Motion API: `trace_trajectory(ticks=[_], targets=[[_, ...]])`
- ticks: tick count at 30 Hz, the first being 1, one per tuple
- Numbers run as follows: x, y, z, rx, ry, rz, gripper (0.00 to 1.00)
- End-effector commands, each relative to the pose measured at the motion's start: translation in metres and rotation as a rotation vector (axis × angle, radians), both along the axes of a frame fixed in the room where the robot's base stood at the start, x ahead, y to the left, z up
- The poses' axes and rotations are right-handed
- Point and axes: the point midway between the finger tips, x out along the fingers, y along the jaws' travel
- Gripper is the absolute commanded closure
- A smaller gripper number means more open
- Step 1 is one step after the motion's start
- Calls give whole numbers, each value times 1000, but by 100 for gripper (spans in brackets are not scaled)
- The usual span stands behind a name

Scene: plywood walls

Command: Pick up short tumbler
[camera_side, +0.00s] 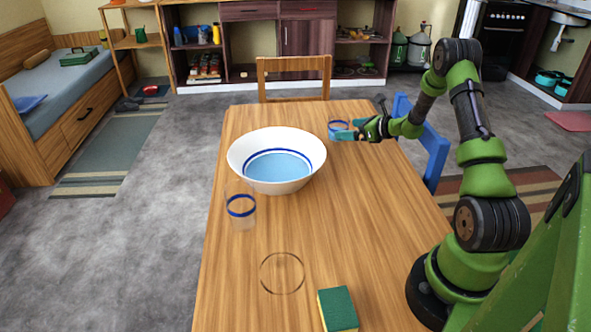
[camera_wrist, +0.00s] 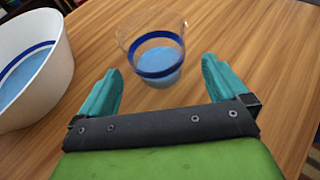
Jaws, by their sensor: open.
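A short clear tumbler (camera_side: 336,126) with a blue band stands upright near the far edge of the wooden table. My gripper (camera_side: 347,132) is beside it with teal fingers, partly overlapping it in the side view. In the wrist view the tumbler (camera_wrist: 158,62) lies ahead, between the lines of my two open fingers (camera_wrist: 160,72). Its base is close to the level of the fingertips in that picture. I cannot tell whether a finger touches it. Nothing is held.
A large white bowl (camera_side: 245,163) with a blue ring stands left of the gripper. A taller-looking clear glass (camera_side: 241,212) stands nearer, with a thin transparent ring (camera_side: 263,275) and a green-yellow sponge (camera_side: 338,309) towards the front. The table's right middle is clear.

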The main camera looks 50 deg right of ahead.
Motion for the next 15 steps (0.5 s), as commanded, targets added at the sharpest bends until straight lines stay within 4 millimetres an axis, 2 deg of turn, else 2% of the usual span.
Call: trace_trajectory(ticks=[4,9,15], targets=[[12,2,-5,0,1,2,0],[37,4,-14,0,0,2,0],[50,4,-19,0,1,1,0]])
